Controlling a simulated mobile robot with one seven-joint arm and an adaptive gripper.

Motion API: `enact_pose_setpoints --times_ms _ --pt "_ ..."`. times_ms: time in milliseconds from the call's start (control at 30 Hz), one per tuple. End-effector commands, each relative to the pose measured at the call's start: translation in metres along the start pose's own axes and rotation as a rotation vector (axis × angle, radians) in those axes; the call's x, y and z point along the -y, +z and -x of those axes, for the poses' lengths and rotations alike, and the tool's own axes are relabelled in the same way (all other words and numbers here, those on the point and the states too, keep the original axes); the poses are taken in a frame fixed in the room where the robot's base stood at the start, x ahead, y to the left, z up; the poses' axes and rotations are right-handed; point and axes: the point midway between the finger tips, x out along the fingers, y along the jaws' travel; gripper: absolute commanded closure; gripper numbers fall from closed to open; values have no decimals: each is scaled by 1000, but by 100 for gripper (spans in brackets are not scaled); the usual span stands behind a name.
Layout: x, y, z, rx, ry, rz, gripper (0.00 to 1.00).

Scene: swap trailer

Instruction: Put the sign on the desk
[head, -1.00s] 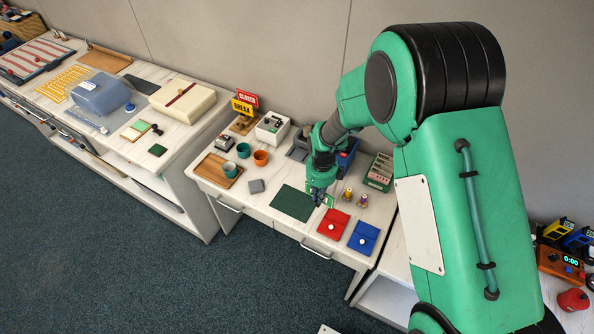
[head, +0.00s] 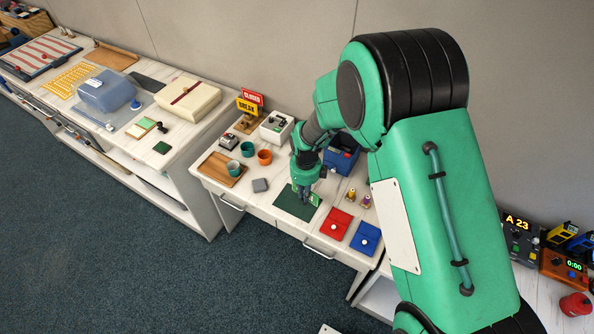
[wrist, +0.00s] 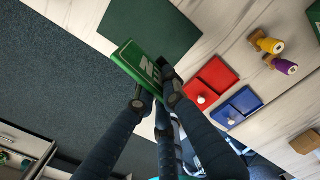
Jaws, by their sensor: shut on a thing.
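My gripper (head: 304,194) is shut on a green sign with white lettering (wrist: 146,68), seen in the wrist view. In the head view the sign (head: 315,199) is a small green patch beside the fingers. The sign is above the desk (head: 272,207), close to a dark green mat (head: 290,207). The mat also shows in the wrist view (wrist: 155,25), just beyond the sign. I cannot tell whether the sign touches the mat or desk.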

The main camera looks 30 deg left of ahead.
Motion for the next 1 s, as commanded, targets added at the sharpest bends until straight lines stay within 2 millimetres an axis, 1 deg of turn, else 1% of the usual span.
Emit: enact_pose_setpoints --times_ms 800,1000 --pt "74 98 -12 1 -1 0 100" --pt "86 114 -14 1 0 0 100"
